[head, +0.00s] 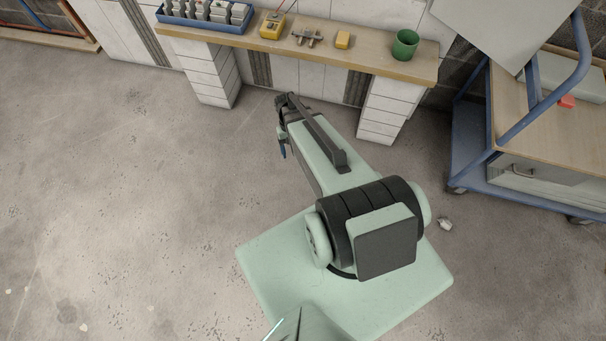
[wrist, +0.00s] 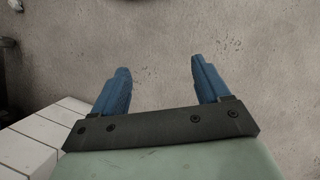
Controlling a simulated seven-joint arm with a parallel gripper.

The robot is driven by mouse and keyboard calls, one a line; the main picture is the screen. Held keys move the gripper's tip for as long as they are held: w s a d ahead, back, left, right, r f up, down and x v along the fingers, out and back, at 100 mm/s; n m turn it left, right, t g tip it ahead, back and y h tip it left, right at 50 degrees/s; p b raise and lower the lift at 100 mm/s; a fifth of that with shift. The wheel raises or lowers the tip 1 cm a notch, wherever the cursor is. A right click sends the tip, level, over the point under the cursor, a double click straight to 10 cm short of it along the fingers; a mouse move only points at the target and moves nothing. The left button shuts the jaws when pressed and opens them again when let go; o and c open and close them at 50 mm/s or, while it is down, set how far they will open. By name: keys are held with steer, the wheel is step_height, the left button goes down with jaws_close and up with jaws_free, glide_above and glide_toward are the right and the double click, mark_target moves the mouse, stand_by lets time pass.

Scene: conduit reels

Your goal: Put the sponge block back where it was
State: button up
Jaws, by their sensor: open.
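A small yellow block (head: 342,39), which looks like the sponge block, lies on the wooden bench top (head: 215,42) between a grey metal fitting and a green cup. My gripper (wrist: 158,65) is open, its two blue fingers well apart with only bare floor showing between them. In the head view one blue finger of the gripper (head: 282,150) shows in front of and below the bench, apart from the block. The block does not show in the wrist view.
The bench also holds a blue tray (head: 203,25) of grey parts, a yellow device (head: 272,25), the metal fitting (head: 307,37) and the green cup (head: 405,45). A blue-framed cart (head: 520,180) with a red item (head: 567,101) stands right. Floor at left is clear.

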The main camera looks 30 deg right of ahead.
steer(key=s+a+n, duration=0.1)
steer(key=s+a, duration=0.2)
steer(key=s, duration=0.4)
steer(key=s+a+f+n+g, duration=0.1)
steer(key=s+a, duration=0.2)
steer(key=s, duration=0.4)
steer(key=s+a+f+n+g+h, duration=0.1)
steer(key=s+a, duration=0.1)
steer(key=s, duration=0.5)
steer(key=shift+s+a+f, duration=0.15)
steer(key=shift+s+a, duration=0.25)
stand_by(0.6)
